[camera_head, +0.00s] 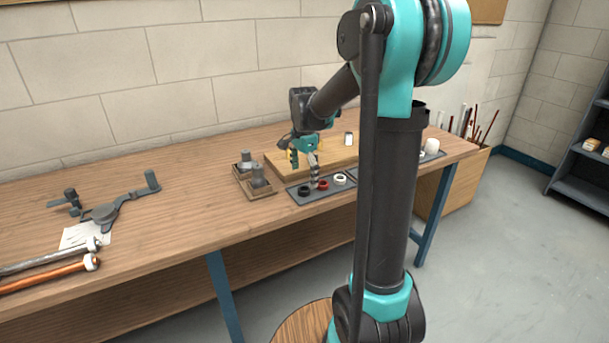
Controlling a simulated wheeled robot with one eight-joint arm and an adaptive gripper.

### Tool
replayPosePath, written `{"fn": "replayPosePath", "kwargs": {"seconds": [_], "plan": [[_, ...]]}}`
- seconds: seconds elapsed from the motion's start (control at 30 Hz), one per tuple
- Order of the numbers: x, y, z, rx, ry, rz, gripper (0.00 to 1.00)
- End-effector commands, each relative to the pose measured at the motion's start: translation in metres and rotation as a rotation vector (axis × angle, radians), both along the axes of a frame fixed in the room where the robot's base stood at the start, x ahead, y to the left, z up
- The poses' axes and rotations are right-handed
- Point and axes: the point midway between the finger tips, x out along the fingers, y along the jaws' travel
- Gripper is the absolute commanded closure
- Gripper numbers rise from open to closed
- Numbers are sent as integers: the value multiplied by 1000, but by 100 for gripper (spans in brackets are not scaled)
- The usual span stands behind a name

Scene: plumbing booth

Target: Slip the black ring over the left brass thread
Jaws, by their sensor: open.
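The black ring (304,190) lies at the left end of a dark grey tray (293,200) near the front edge of the workbench. My gripper (306,168) is open, above and behind the tray, close to the black ring and apart from it. Small yellowish brass-coloured parts (288,155) show beside my gripper over a wooden board (275,166). My gripper partly hides them, so I cannot clearly tell the left brass thread.
A red ring (323,185) and a white ring (340,179) share the tray. A wooden holder with grey cylinders (259,187) stands left of it. A white piece (349,138) is on the board. Grey tools (105,213) and pipes (50,275) lie at the bench's left.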

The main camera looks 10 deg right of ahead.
Motion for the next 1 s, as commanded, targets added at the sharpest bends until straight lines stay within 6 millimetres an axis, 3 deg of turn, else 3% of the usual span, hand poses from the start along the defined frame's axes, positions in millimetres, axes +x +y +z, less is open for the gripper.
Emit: {"fn": "replayPosePath", "kwargs": {"seconds": [0.7,1.0], "plan": [[0,0,-51,0,-1,2,2],[0,0,-62,0,-1,2,2]]}}
